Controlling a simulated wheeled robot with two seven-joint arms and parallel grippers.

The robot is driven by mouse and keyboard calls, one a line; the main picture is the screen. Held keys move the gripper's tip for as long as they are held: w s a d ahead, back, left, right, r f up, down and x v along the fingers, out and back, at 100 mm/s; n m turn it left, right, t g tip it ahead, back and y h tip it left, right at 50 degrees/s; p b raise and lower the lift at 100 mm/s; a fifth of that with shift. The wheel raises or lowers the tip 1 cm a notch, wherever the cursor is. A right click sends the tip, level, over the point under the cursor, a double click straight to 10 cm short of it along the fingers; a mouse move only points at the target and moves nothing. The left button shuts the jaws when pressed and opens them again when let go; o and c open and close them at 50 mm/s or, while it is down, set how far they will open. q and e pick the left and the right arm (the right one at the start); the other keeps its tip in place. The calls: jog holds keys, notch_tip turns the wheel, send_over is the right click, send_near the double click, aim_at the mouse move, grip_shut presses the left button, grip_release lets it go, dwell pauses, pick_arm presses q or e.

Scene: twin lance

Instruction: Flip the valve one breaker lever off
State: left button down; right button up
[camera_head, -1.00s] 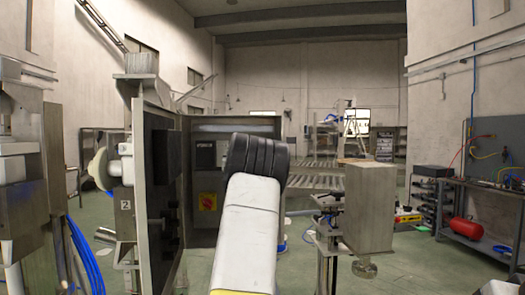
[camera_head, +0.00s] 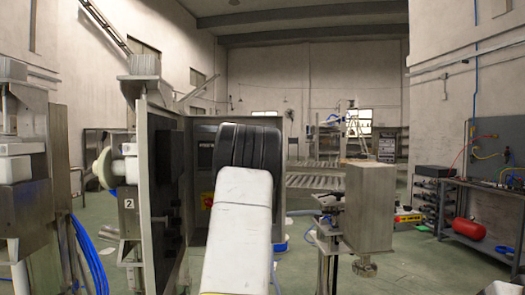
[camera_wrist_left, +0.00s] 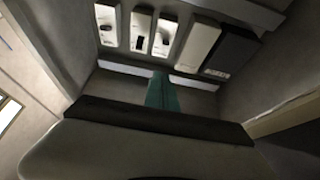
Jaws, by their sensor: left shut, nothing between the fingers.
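An open grey electrical cabinet (camera_head: 160,125) stands left of centre in the head view. My white arm with its black ribbed joint covers much of its interior and hides my left gripper there. In the left wrist view, a row of breakers (camera_wrist_left: 197,47) sits in the upper part of the cabinet, several white modules and a dark one. Small dark levers (camera_wrist_left: 138,42) show on some; I cannot read which is valve one. My left gripper (camera_wrist_left: 163,90) appears as shut teal fingers pointing at the row, just below it. Contact is not clear. My right gripper is out of view.
The cabinet door stands open toward me on the left. Blue hoses (camera_head: 90,262) hang by a metal machine at far left. A metal stand with a box (camera_head: 368,210) is right of my arm. A workbench (camera_head: 490,190) stands at far right, with green floor between.

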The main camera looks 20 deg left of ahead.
pick_arm(q)
jog(key=shift+s+d+f, duration=0.35)
jog(key=shift+s+f, duration=0.15)
jog(key=shift+f, duration=0.15)
jog(key=shift+s+d+f, duration=0.3)
jog(key=shift+s+f, duration=0.2)
jog(key=shift+f, duration=0.1)
jog(key=s+d+f+m+g+h, duration=0.1)
jog(key=s+d+f+g+h, duration=0.3)
jog(key=s+d, duration=0.45)
jog(key=s+d+f+m+g+h, duration=0.15)
jog(key=s+d+f+h, duration=0.45)
jog(key=d, duration=0.6)
jog(key=s+d+f+m+g+h, duration=0.1)
jog(key=s+d, duration=0.3)
jog(key=s, duration=0.4)
jog(key=s+d+f+m+g+h, duration=0.1)
jog(key=s+d+f+g, duration=0.3)
jog(key=s, duration=0.4)
jog(key=s+d+f+m+g+h, duration=0.2)
jog(key=s+d+f+g, duration=0.1)
jog(key=s+d, duration=0.3)
jog(key=shift+s+f, duration=0.2)
jog(key=shift+s, duration=0.75)
jog(key=shift+a, duration=0.1)
